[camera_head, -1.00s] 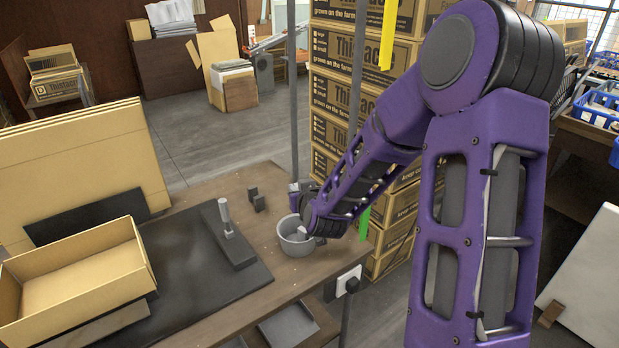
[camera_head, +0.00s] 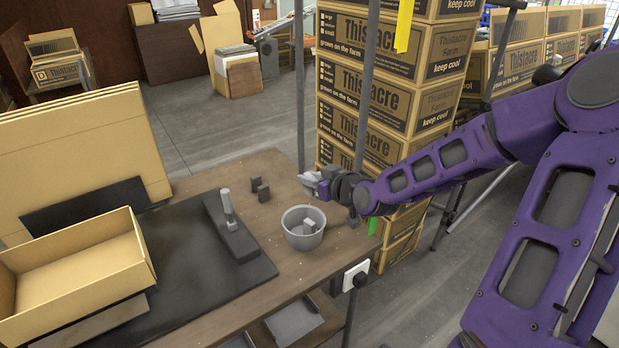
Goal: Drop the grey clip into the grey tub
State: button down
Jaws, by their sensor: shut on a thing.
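The grey tub (camera_head: 290,238) is a round, open pot near the right edge of the wooden table. A small light grey piece (camera_head: 309,225) lies inside it. My gripper (camera_head: 312,183) is above and behind the tub, a little to its right, pointing left. It is shut on a small grey thing at its tip, which looks like the grey clip (camera_head: 308,178); its outline is hard to make out against the jaws. Its height above the table cannot be told.
Two small dark blocks (camera_head: 263,191) stand left of my gripper. A dark stand with a light upright handle (camera_head: 228,202) is on the black mat, beside an open cardboard tray (camera_head: 95,288). Metal posts (camera_head: 367,80) and stacked boxes (camera_head: 385,105) rise close behind my gripper.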

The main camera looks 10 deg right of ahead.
aim_at(310, 194)
notch_tip(310, 194, down, 5)
jog(key=b, duration=0.4)
jog(key=shift+f, duration=0.1)
jog(key=c, duration=0.7)
grip_release()
